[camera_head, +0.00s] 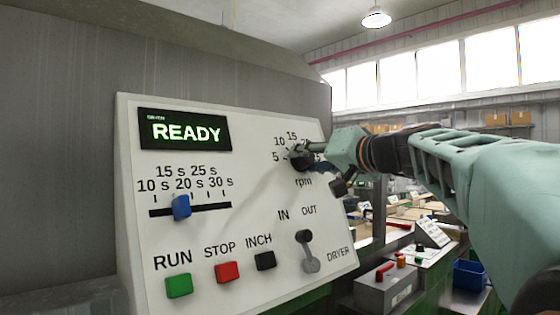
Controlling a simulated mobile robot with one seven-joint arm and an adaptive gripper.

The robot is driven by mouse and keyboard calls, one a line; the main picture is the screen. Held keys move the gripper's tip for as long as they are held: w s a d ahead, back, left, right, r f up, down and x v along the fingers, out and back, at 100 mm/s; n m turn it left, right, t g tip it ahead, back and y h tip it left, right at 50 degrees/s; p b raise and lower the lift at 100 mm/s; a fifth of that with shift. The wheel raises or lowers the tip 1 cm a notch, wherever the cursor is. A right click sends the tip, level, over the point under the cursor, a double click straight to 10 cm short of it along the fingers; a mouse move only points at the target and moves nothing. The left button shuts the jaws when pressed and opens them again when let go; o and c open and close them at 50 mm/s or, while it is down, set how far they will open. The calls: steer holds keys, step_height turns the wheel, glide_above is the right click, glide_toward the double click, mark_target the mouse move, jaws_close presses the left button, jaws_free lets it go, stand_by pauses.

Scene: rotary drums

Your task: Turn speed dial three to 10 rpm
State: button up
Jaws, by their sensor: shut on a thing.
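The speed dial (299,162) is a dark knob at the upper right of a white control panel (250,205). Marks 5, 10 and 15 show around it above the word rpm; the marks at its right are hidden behind my gripper. My gripper (308,157) comes in from the right and is shut on the dial. The fingers cover much of the knob, so I cannot tell exactly where its pointer stands. No number three shows on this dial.
The panel also has a READY display (185,130), a blue slider (181,206), green RUN (178,286), red STOP (227,272) and dark INCH (265,260) buttons, and a grey DRYER lever (307,252) below the dial. Benches with other panels (432,233) stand behind at right.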

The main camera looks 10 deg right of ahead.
mark_target(308, 161)
steer(key=shift+m, duration=0.7)
steer(key=shift+h, duration=0.3)
steer(key=o, duration=0.9)
steer(key=shift+o, duration=0.2)
steer(key=shift+r, duration=0.1)
step_height(308, 161, up, 7)
steer(key=shift+s+a+r, duration=0.1)
steer(key=shift+r, duration=1.35)
